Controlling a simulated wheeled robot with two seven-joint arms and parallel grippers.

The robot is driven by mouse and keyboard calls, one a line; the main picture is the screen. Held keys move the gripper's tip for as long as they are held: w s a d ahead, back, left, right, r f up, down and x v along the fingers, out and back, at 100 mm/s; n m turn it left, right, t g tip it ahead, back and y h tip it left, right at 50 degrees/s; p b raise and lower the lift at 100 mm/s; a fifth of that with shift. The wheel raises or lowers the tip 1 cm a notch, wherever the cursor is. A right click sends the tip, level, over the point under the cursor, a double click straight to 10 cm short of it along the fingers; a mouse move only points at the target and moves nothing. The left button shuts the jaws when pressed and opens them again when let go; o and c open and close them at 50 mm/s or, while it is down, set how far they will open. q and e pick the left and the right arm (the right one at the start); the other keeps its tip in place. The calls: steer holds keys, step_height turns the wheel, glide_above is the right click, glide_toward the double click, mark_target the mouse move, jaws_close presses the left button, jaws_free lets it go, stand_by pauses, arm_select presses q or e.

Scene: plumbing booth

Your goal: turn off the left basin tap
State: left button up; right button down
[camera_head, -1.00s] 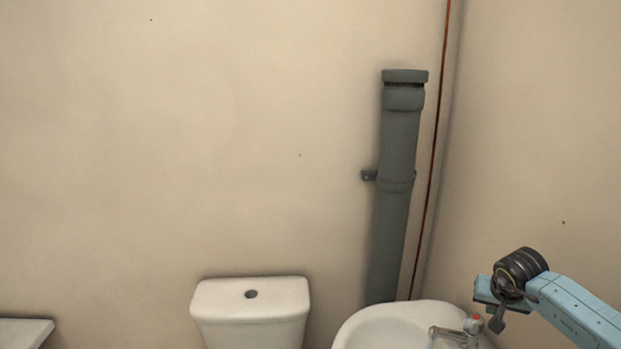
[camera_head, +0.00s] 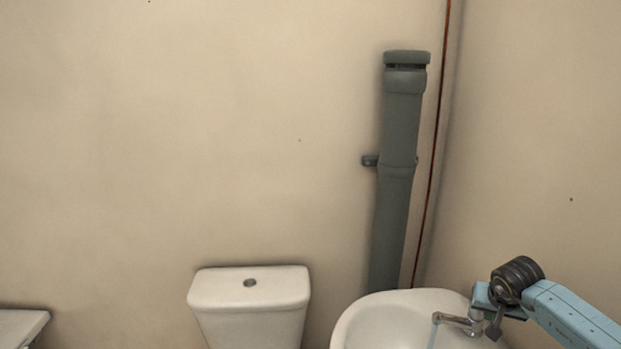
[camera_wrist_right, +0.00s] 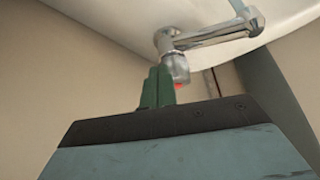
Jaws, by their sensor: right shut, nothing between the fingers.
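The chrome basin tap (camera_head: 458,320) stands at the right rim of the white basin (camera_head: 375,318), with a thin stream of water (camera_head: 434,334) falling from its spout. In the right wrist view the tap (camera_wrist_right: 205,38) appears at the top, with its rounded chrome handle (camera_wrist_right: 177,68) and a red mark on the handle's end. My right gripper (camera_wrist_right: 159,86) has its green fingers shut and empty, right beside the handle. I cannot tell whether they touch. In the head view my right wrist hides the handle. My left gripper is not in view.
A white toilet cistern (camera_head: 250,288) stands left of the basin. A grey soil pipe (camera_head: 397,170) rises behind the basin, near a thin copper pipe (camera_head: 432,180) in the wall corner. A white ledge (camera_head: 18,325) shows at lower left.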

steer(key=shift+w+b, duration=0.25)
steer(key=shift+b, duration=0.1)
stand_by(0.4)
steer(key=shift+w+a, duration=0.1)
steer(key=shift+a, duration=0.2)
steer(key=shift+w+a+b, duration=0.1)
steer(key=shift+a+b, duration=0.25)
steer(key=shift+a, duration=0.05)
steer(key=shift+w+a+b, duration=0.2)
steer(key=shift+a+b, duration=0.1)
steer(key=shift+w+a+b, duration=0.25)
steer(key=shift+a+b, duration=0.05)
steer(key=shift+b, duration=0.05)
steer(key=shift+s+a, duration=0.1)
stand_by(0.5)
steer(key=p, duration=0.5)
glide_toward(471, 316)
step_height(471, 316, up, 2)
steer(key=w, duration=0.1)
steer(key=shift+w+d+r, duration=0.1)
steer(key=shift+w+d, duration=0.1)
